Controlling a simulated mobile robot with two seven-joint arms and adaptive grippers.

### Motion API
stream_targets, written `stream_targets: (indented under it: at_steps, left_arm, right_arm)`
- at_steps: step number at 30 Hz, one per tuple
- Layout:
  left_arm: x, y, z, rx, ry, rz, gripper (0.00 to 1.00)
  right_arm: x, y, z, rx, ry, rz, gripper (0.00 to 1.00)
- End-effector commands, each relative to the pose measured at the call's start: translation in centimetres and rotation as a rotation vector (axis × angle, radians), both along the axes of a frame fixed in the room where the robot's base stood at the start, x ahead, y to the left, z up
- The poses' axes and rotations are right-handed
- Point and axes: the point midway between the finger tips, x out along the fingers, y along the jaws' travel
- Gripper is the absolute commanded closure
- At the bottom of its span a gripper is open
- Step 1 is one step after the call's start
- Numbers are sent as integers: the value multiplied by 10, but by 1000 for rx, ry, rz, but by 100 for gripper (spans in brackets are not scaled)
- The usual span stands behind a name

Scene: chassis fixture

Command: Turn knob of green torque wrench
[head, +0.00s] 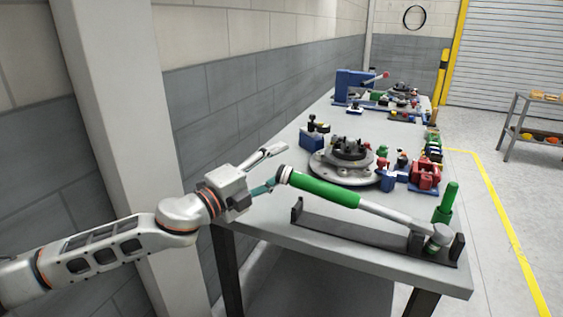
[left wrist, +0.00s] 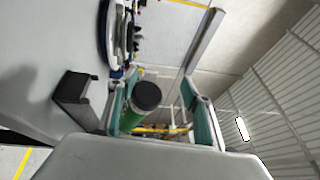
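The green torque wrench (head: 325,190) lies tilted in a dark cradle (head: 350,230) at the near edge of the table. Its green handle points toward my left arm, and a dark knob (head: 284,175) caps that end. My left gripper (head: 278,163) is open at the knob end. In the left wrist view, the black knob (left wrist: 147,95) and part of the green handle (left wrist: 130,121) show between the spread teal-padded fingers, closer to the left finger. I cannot tell whether that finger touches it. The wrench's head end rests at the cradle's right side. My right gripper is not in view.
A round grey fixture (head: 343,170) stands on the table (head: 285,222) behind the wrench. Red and blue blocks (head: 424,175) and a green upright handle (head: 446,203) stand to the right. A wall and pillar (head: 120,120) rise at the left.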

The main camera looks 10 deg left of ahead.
Motion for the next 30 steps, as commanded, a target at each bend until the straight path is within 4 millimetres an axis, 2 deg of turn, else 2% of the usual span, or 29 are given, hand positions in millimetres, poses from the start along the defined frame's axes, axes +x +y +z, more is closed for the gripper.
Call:
stream_targets:
  at_steps: [30]
  left_arm:
    - [-48, 42, -11, 1, -1, 0, 53]
  right_arm:
    - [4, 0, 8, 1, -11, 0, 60]
